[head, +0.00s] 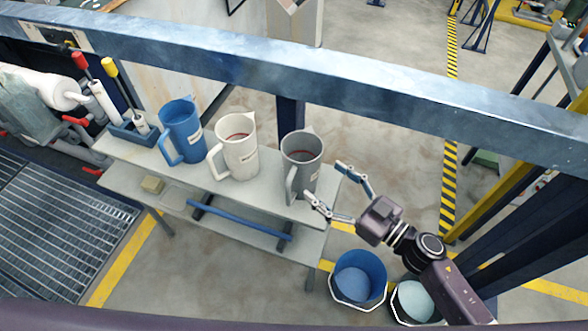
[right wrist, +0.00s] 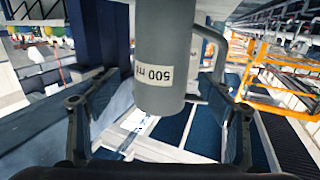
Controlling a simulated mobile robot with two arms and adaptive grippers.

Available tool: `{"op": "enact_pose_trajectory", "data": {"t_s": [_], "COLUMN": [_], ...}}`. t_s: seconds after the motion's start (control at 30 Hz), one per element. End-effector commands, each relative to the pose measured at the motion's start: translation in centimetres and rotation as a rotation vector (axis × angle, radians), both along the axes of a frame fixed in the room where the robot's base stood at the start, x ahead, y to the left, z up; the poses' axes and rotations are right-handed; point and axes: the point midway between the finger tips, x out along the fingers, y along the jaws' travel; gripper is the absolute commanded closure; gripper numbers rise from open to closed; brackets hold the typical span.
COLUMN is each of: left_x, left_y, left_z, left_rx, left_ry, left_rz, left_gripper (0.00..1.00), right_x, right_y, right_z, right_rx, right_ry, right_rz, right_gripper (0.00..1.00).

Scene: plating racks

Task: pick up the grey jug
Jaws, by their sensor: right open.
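The grey jug (head: 300,161) stands upright at the right end of a light-grey bench, its handle toward the front left. My right gripper (head: 333,192) comes in from the right, with its open fingers beside the jug. In the right wrist view, the grey jug (right wrist: 160,60) with its "500 ml" label appears upside down between the two fingers of my right gripper (right wrist: 160,115). The fingers lie to either side of the jug, with gaps, and the handle is on the right-finger side. My left gripper is not in view.
A white jug (head: 238,150) and a blue jug (head: 182,133) stand left of the grey one on the bench (head: 240,190). A blue beam (head: 300,72) crosses behind and above. Two buckets, one blue (head: 358,272), stand on the floor below my right arm.

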Motion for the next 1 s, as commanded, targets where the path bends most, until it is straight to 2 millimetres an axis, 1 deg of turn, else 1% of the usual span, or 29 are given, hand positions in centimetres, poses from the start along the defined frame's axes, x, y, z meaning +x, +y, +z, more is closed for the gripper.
{"op": "enact_pose_trajectory", "data": {"t_s": [0.1,0.23,0.47,0.6,0.7,0.87,0.9,1.0], "left_x": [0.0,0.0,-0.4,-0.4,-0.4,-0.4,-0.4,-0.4], "left_y": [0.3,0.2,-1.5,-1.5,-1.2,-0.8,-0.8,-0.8], "left_z": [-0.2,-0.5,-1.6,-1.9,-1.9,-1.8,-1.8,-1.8], "left_rx": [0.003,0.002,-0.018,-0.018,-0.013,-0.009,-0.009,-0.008], "left_ry": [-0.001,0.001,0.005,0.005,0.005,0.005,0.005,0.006], "left_rz": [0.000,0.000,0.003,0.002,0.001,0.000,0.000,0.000], "left_gripper": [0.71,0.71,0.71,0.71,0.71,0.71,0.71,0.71], "right_x": [0.5,1.5,3.4,4.5,4.7,4.7,4.7,4.7], "right_y": [0.9,2.0,4.7,5.8,6.2,6.2,6.2,6.2], "right_z": [0.2,0.2,0.2,0.3,0.3,0.3,0.3,0.3], "right_rx": [0.002,0.002,0.003,0.001,0.002,0.002,0.001,0.001], "right_ry": [-0.004,-0.005,-0.006,-0.003,-0.003,-0.001,-0.002,-0.002], "right_rz": [0.007,0.007,0.007,0.005,0.006,0.005,0.005,0.005], "right_gripper": [0.26,0.26,0.26,0.26,0.26,0.26,0.27,0.38]}}
